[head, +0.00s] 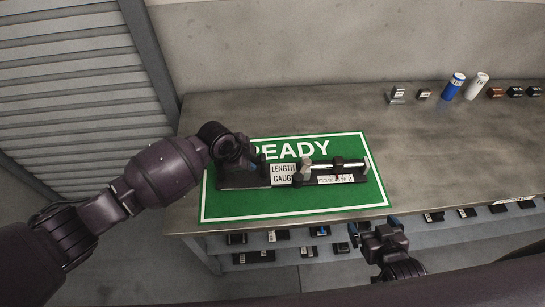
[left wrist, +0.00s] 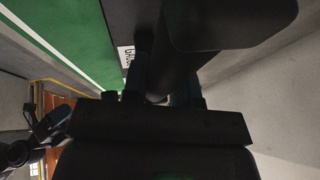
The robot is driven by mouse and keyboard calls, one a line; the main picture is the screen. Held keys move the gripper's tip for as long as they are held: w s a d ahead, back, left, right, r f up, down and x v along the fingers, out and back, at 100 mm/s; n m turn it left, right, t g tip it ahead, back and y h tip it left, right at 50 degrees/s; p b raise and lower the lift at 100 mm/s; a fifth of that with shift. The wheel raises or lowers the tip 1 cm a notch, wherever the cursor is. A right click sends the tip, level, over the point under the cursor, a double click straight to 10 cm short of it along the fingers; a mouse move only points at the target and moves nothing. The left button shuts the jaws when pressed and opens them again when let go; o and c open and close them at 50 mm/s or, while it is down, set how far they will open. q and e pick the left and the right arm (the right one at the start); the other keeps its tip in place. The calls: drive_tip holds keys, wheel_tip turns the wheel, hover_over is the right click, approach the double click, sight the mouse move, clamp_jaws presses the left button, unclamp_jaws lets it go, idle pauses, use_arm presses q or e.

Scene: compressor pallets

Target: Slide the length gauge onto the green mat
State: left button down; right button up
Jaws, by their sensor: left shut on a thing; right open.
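The length gauge (head: 283,174) is a black bar-shaped fixture with a white label, a metal rod and a scale strip. It lies on the green mat (head: 230,206), which carries the word READY and a white border. The gauge's left end is close to the mat's left border. My left gripper (head: 243,166) is shut on the gauge at its left end; the grip itself is partly hidden. In the left wrist view, the mat (left wrist: 75,35) and part of the gauge's label (left wrist: 127,56) show beside the dark gripper. My right gripper (head: 372,230) is open and empty, off the table's front edge.
The grey table (head: 440,150) is clear to the right of the mat. A blue can (head: 457,82), a white can (head: 477,86) and several small blocks stand at its back right. Several dark parts lie on a shelf below the front edge. A slatted shutter (head: 75,90) is at left.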

use_arm(q)
drive_tip(key=c, duration=0.8)
unclamp_jaws()
drive_tip(key=shift+a+f, duration=0.2)
drive_tip(key=shift+f, duration=0.05)
drive_tip(key=shift+d+r, duration=0.1)
drive_tip(key=shift+r, duration=0.1)
drive_tip(key=shift+r, duration=0.25)
drive_tip(key=v, duration=1.1)
drive_tip(key=shift+s+a+r, duration=0.1)
drive_tip(key=shift+a+r, duration=0.05)
drive_tip(key=shift+a, duration=0.05)
